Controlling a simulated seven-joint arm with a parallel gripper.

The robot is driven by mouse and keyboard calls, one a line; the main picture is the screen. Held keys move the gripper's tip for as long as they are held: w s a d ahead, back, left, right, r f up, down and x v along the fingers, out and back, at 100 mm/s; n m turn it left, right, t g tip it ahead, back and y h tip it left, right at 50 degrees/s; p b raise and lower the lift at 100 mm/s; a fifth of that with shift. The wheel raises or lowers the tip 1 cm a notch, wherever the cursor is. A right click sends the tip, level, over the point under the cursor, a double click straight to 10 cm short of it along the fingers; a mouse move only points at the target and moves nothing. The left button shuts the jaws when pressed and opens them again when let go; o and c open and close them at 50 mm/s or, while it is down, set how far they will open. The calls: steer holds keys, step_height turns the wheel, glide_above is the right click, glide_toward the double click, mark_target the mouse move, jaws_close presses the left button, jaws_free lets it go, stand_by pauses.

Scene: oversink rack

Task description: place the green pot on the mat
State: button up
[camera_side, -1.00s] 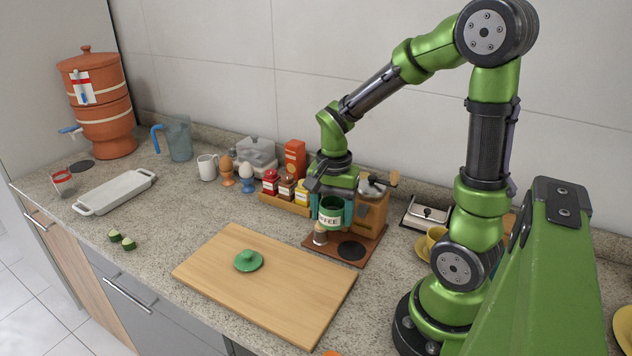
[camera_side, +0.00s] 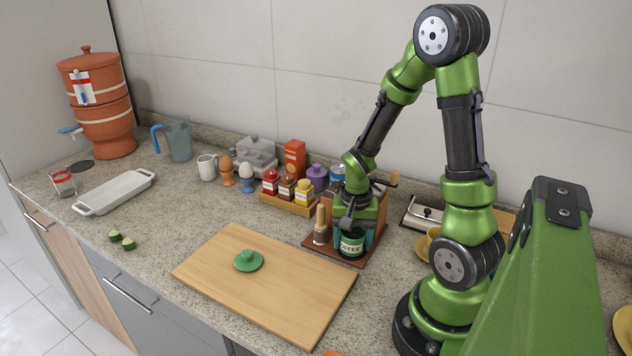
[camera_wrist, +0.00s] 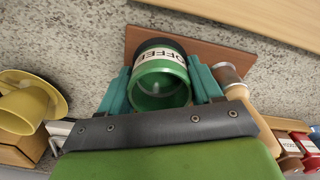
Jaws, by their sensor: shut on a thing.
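The green pot (camera_side: 352,246), an open green canister with a white COFFEE label, is upright at the brown board. In the wrist view the pot (camera_wrist: 160,80) is open and looks empty inside. My gripper (camera_side: 354,236) is shut on it, with a teal finger on each side; the wrist view shows the gripper (camera_wrist: 163,88) too. The round black mat (camera_wrist: 160,43) shows as a dark rim beyond the pot and is otherwise hidden. The pot is over the mat and appears to be down on it; exact contact is hard to tell.
A wooden-handled tool (camera_side: 320,226) stands close to the pot's left on the brown board (camera_side: 371,253). The jar rack (camera_side: 283,204) is farther left. A yellow cup (camera_side: 433,240) is to the right. The cutting board (camera_side: 270,290) holds a green lid (camera_side: 248,260).

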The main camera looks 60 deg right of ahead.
steer(key=shift+f, duration=0.3)
steer(key=o, duration=1.2)
step_height(320, 180, up, 12)
steer(key=a+r+n+t+y, duration=0.2)
steer(key=a+r+n+t, duration=0.5)
steer(key=a, duration=0.9)
step_height(320, 180, up, 4)
steer(key=shift+r+n, duration=0.2)
steer(key=shift+n, duration=1)
steer(key=shift+w, duration=0.1)
